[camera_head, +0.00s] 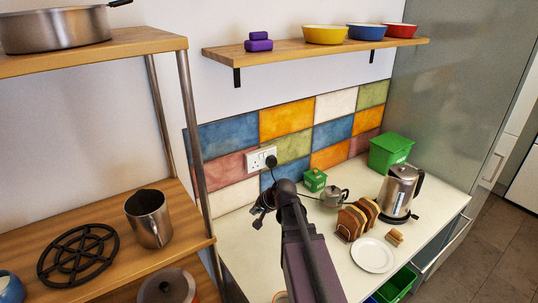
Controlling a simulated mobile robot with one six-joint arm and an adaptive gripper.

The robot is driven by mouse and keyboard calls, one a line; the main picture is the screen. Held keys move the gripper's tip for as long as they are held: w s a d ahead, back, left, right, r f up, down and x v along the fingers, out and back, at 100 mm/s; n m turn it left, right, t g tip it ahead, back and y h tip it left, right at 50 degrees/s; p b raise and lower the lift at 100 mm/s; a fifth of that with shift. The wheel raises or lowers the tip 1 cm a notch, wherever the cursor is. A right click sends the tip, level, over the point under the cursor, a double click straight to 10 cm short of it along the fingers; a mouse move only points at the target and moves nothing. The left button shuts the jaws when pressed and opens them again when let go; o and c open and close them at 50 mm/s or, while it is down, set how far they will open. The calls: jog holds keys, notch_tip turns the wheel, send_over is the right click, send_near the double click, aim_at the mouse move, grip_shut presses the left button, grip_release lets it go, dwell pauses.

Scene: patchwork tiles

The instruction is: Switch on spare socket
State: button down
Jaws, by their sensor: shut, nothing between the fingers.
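A white double wall socket (258,158) is set on the coloured tile splashback, above the back left of the counter. A black plug (271,161) sits in its right outlet, and its cord runs down. The left outlet (253,161) is bare. The switches are too small for me to tell their position. My gripper (262,204) is shut and empty. It appears below the socket in the picture, in front of the tiles, and apart from the socket. My dark wrist partly hides the fingers.
A kettle (401,191), small teapot (334,197), toast rack (357,218), white plate (372,254) and green boxes (391,151) stand on the counter (325,235). A wooden shelf unit (187,248) with a steel jug (149,218) is at left. A wall shelf (300,52) hangs above the socket.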

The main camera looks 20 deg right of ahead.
aim_at(266, 157)
jog(key=w+d+r+m+t+p, duration=0.1)
jog(key=w+d+r+m+t, duration=0.2)
jog(key=d, duration=0.5)
jog(key=w+d+r+m+t+h+p, duration=0.1)
jog(key=w+d+r+m+t+p, duration=0.1)
jog(key=d+r, duration=0.6)
jog(key=w+m+t, duration=0.1)
jog(key=w+m, duration=0.1)
jog(key=m, duration=0.1)
jog(key=shift+d+h+p, duration=0.25)
jog(key=shift+h+p, duration=0.05)
jog(key=shift+w, duration=0.1)
jog(key=b+x, duration=0.1)
jog(key=x, duration=0.3)
jog(key=b+x, duration=0.2)
jog(key=x, duration=0.2)
jog(key=r+b+x, duration=0.1)
jog(key=x, duration=0.3)
jog(key=shift+w, duration=0.3)
jog(key=shift+w+a, duration=0.2)
jog(key=shift+w, duration=0.55)
